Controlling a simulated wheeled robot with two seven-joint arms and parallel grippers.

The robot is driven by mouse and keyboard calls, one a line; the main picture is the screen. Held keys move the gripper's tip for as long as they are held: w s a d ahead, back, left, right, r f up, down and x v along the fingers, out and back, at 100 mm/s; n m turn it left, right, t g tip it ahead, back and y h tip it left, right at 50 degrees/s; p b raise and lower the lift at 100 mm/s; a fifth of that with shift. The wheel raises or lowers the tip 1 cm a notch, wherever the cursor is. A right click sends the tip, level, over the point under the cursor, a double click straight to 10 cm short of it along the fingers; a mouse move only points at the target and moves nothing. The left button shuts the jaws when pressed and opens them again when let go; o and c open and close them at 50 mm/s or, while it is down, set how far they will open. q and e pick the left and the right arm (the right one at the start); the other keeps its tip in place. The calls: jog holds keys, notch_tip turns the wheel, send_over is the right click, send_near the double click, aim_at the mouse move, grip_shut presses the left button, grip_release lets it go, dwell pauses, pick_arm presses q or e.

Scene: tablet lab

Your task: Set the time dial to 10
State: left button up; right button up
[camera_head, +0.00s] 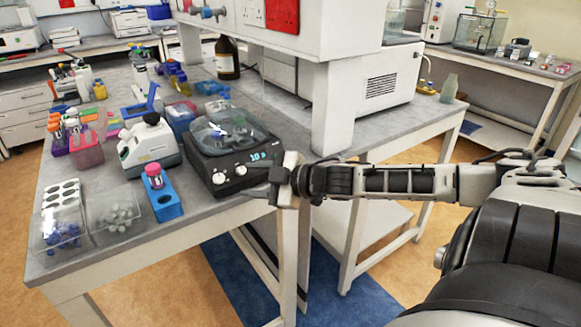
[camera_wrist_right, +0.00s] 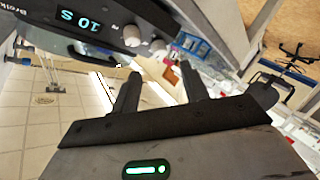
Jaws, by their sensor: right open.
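The black device (camera_head: 225,150) with a clear lid stands near the front edge of the bench, with two white dials on its front. One dial (camera_head: 219,179) is at the left and another (camera_head: 240,170) is closer to the display (camera_head: 258,156), which reads 10 s. In the right wrist view, the display (camera_wrist_right: 80,19) reads the same upside down, beside two dials (camera_wrist_right: 131,36) (camera_wrist_right: 159,47). I cannot read which dial is time. My right gripper (camera_head: 248,190) is open and empty in front of the device; its fingers (camera_wrist_right: 157,76) appear apart from the dials. My left gripper is out of view.
A blue rack (camera_head: 165,205) with a capped tube, a white instrument (camera_head: 150,150) and clear boxes (camera_head: 115,212) stand left of the device. A white shelf post (camera_head: 334,110) rises to its right. The floor before the bench is clear.

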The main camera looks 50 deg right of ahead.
jog(key=p+v, duration=0.2)
jog(key=v, duration=0.6)
jog(key=shift+s, duration=0.3)
jog(key=shift+d+r, duration=0.15)
dwell(0.3)
